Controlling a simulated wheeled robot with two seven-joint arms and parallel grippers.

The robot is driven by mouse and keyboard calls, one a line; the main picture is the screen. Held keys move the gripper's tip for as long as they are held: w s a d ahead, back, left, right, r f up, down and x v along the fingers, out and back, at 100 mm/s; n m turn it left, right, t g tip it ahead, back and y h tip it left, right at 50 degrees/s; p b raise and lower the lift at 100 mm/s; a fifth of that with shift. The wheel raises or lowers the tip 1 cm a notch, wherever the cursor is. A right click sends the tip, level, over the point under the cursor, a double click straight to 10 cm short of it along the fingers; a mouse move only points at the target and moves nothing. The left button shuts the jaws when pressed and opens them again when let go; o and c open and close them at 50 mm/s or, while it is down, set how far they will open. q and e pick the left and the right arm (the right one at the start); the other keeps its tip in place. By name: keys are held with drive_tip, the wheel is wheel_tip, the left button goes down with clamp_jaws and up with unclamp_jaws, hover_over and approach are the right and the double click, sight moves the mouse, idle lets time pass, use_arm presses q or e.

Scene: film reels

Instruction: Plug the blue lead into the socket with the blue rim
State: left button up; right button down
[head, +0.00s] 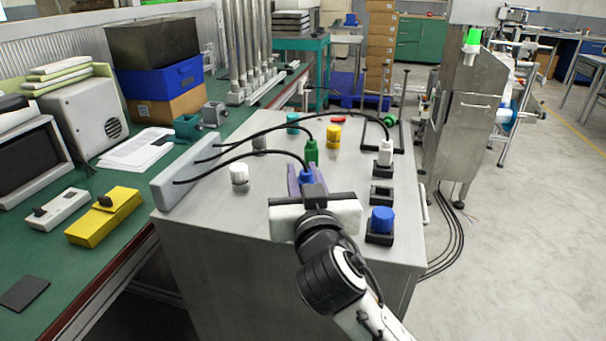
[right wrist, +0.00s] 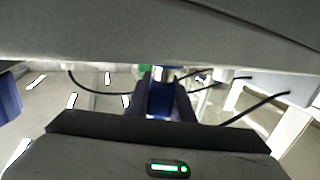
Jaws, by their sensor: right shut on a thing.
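The blue lead's plug (head: 306,175) is between the purple fingers of my right gripper (head: 307,181), over the grey cabinet top. Its black cable arcs left to a grey side panel. In the right wrist view the blue plug (right wrist: 160,98) shows between the two fingers (right wrist: 163,103), with a metal end beyond it. A blue round piece (head: 382,219) sits on a black square base at the cabinet's right front, to the right of my gripper and apart from it. I cannot tell whether it has an opening or a blue rim. My left gripper is not in view.
A black square socket (head: 381,194) is behind the blue piece. A white plug (head: 386,152) with a cable stands farther back. A green plug (head: 311,153) stands behind my gripper. White (head: 239,174) and yellow (head: 333,135) pieces stand on the cabinet top (head: 215,205).

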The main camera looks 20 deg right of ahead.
drive_tip(key=shift+f+b, duration=0.35)
drive_tip(key=shift+f, duration=0.1)
idle(0.3)
drive_tip(key=c, duration=1.8)
unclamp_jaws()
